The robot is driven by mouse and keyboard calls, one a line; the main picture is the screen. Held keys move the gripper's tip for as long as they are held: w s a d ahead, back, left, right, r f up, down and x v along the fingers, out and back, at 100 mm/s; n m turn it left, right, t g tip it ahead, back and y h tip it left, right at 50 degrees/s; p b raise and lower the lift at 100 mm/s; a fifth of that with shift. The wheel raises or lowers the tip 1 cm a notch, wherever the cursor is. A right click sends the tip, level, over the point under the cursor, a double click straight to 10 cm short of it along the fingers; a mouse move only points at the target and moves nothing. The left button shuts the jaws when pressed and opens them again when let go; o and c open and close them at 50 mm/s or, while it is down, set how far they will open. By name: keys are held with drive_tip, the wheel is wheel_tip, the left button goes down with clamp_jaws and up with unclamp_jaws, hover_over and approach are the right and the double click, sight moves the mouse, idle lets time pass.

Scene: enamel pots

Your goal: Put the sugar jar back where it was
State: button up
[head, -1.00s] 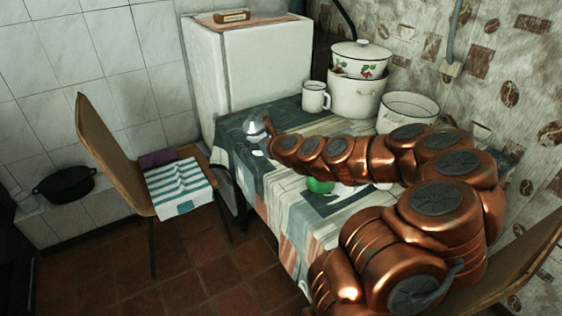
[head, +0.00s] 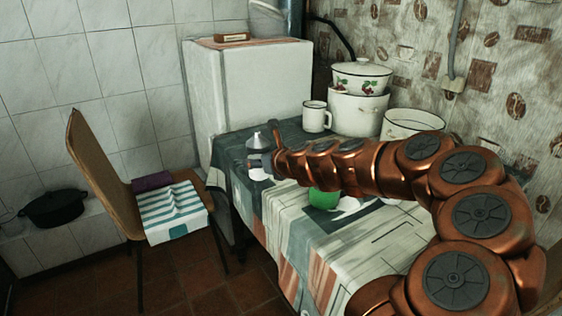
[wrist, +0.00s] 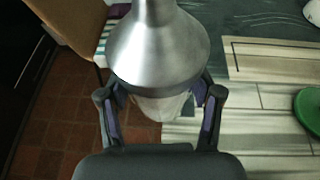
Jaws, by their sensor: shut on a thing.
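The sugar jar, a pale jar with a shiny metal cone-shaped lid (head: 258,142), is over the far left part of the table in the head view. In the wrist view its metal lid (wrist: 160,50) fills the top middle, with the pale body below it. My gripper (wrist: 160,103) has one finger on each side of the body and is shut on it. In the head view my gripper (head: 268,161) is at the jar's right side, small and partly hidden by my arm. The jar looks upright. I cannot tell whether its base touches the table.
The cloth-covered table (head: 285,215) holds a white mug (head: 316,117), stacked enamel pots (head: 357,112), a wide pot (head: 411,122) and a green object (head: 322,199) under my arm. A white fridge (head: 250,90) stands behind, a chair (head: 105,175) at left.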

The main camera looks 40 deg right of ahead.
drive_tip(key=w+d, duration=0.2)
drive_tip(key=d, duration=0.2)
drive_tip(key=w+d+f+b, duration=0.1)
drive_tip(key=w+d, duration=0.1)
drive_tip(key=d, duration=0.2)
drive_tip(key=w+d+b, duration=0.1)
drive_tip(key=w+d, duration=0.2)
drive_tip(key=d, duration=0.1)
drive_tip(key=shift+d+f, duration=0.15)
wheel_tip(320, 180, down, 4)
drive_tip(key=shift+r+b, duration=0.2)
drive_tip(key=shift+b, duration=0.4)
drive_tip(key=shift+s, duration=0.1)
drive_tip(key=o, duration=1.5)
drive_tip(key=shift+r, duration=0.1)
drive_tip(key=p+v, duration=0.1)
drive_tip(key=v, duration=0.9)
drive_tip(key=shift+d+p, duration=0.1)
drive_tip(key=shift+p, duration=0.25)
drive_tip(key=shift+v, duration=0.95)
